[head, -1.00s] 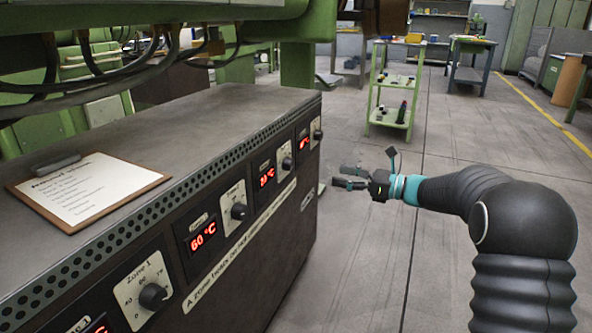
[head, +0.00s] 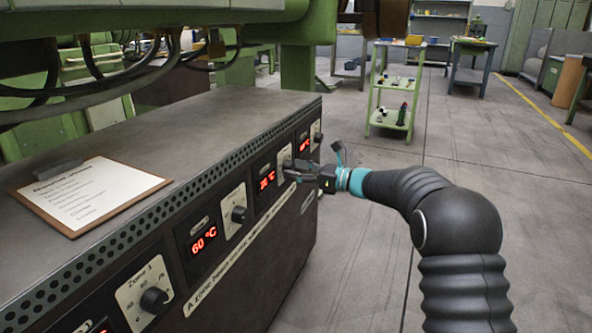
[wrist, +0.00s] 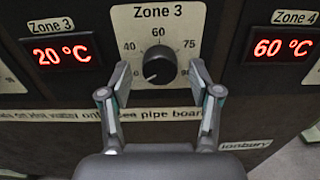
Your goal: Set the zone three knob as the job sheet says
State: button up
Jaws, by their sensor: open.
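The zone three knob (wrist: 159,68) is black and round on a pale plate marked "Zone 3" with 40, 60 and 75 on its dial. Its pointer is at the lower left, below the 40 mark. My gripper (wrist: 160,78) is open, with one finger on each side of the knob in the wrist view; contact cannot be told. In the head view my gripper (head: 290,171) reaches the panel and partly hides the knob. The zone three display (wrist: 62,53) reads 20 °C. The job sheet (head: 92,192) lies on a clipboard on the cabinet top, its lines too small to read.
The zone four display (wrist: 283,48) reads 60 °C at the right. The Zone 1 knob (head: 155,300) and another knob (head: 239,214) stand out from the panel nearer the camera. The floor right of the cabinet is clear. A green trolley (head: 392,90) stands farther back.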

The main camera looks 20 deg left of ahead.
jog(key=shift+a, duration=0.15)
jog(key=c, duration=1.1)
jog(key=shift+c, duration=0.2)
